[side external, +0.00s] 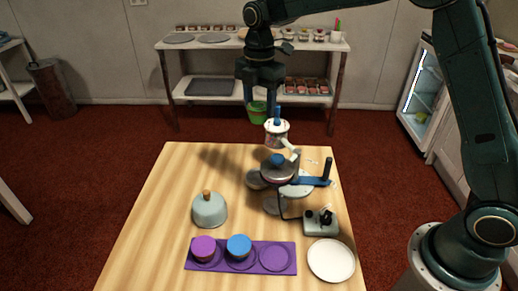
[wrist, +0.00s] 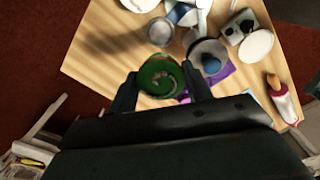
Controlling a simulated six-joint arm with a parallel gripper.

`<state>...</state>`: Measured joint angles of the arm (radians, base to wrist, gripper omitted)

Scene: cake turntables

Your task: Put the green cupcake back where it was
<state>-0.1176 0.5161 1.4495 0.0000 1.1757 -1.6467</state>
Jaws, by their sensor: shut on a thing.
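My gripper (side external: 260,98) is shut on the green cupcake (side external: 258,114) and holds it in the air above the far side of the table. In the wrist view the green cupcake (wrist: 160,75) sits between the two fingers, its green top showing. A purple tray (side external: 219,267) with round places lies at the table's front. A purple cupcake (side external: 204,249) sits in its left place and a blue cupcake (side external: 239,247) in its middle place. Its right place (side external: 276,257) is empty.
A cake turntable assembly (side external: 297,188) with a blue handle and a white-topped upper part stands at the table's right. A grey dome with a wooden knob (side external: 209,210), a white plate (side external: 331,260) and a small device (side external: 320,222) are nearby.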

